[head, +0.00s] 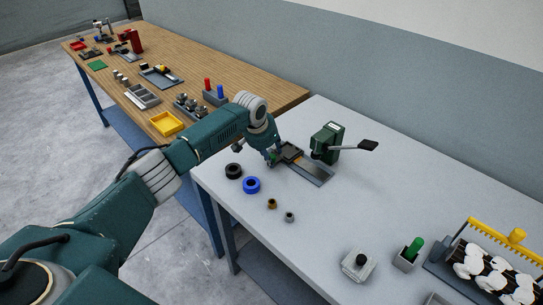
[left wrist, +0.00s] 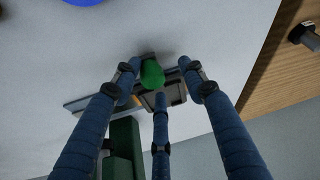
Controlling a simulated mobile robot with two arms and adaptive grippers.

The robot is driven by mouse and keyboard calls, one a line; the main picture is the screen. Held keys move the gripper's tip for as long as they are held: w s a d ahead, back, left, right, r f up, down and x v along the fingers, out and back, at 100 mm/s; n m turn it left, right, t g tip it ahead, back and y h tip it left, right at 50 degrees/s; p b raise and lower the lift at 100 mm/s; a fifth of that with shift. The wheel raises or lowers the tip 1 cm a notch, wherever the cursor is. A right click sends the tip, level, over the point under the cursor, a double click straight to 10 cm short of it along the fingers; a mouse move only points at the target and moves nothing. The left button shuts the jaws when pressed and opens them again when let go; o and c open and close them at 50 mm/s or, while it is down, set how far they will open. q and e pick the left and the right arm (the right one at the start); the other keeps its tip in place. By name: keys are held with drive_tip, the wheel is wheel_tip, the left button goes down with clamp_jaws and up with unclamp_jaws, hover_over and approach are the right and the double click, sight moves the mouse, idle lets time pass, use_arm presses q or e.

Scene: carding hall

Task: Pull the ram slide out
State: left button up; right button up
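The ram slide is a dark, tray-like block (head: 291,153) on a grey rail (head: 314,172) on the light grey table. A green knob (head: 272,156) shows at its near-left end, and it also shows in the left wrist view (left wrist: 151,73). A dark green press body (head: 328,141) with a black-ended lever stands behind the rail. My left gripper (head: 272,160) is at the knob. In the left wrist view its three blue fingers (left wrist: 160,76) are spread around the knob, with visible gaps to the right and lower fingers. My right gripper is not in view.
A black ring (head: 233,170), a blue ring (head: 252,185) and two small bushings (head: 272,204) lie in front of the slide. A wooden table (head: 205,70) with trays and parts adjoins at the left.

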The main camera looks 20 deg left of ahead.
use_arm(q)
drive_tip(key=shift+s+f, duration=0.2)
drive_tip(key=shift+s+r, duration=0.1)
drive_tip(key=v, duration=1.2)
